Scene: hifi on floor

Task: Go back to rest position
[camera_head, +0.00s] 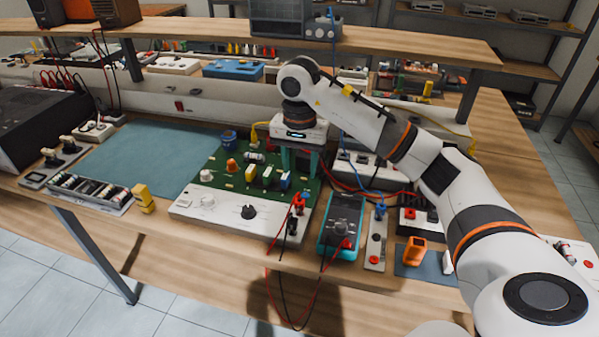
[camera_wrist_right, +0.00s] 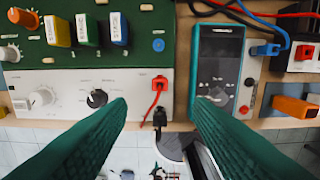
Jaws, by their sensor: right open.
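My right gripper (camera_head: 298,160) hangs over the right part of the green circuit board (camera_head: 222,165), pointing down. In the right wrist view its two green fingers (camera_wrist_right: 158,125) are spread apart with nothing held between them. Below and beyond them are the board's white front panel (camera_wrist_right: 75,92) with a black knob (camera_wrist_right: 97,98), and a teal multimeter (camera_wrist_right: 218,60). A red plug and a black plug sit at the panel's right end. In the head view the multimeter (camera_head: 341,222) lies right of the board. My left gripper is not in view.
A blue mat (camera_head: 150,158) lies left of the board, with a parts tray (camera_head: 92,193) and a yellow block (camera_head: 144,198) nearby. An orange object (camera_head: 414,250) lies right of the multimeter. Red and black cables hang over the front edge. A raised shelf (camera_head: 300,32) runs behind.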

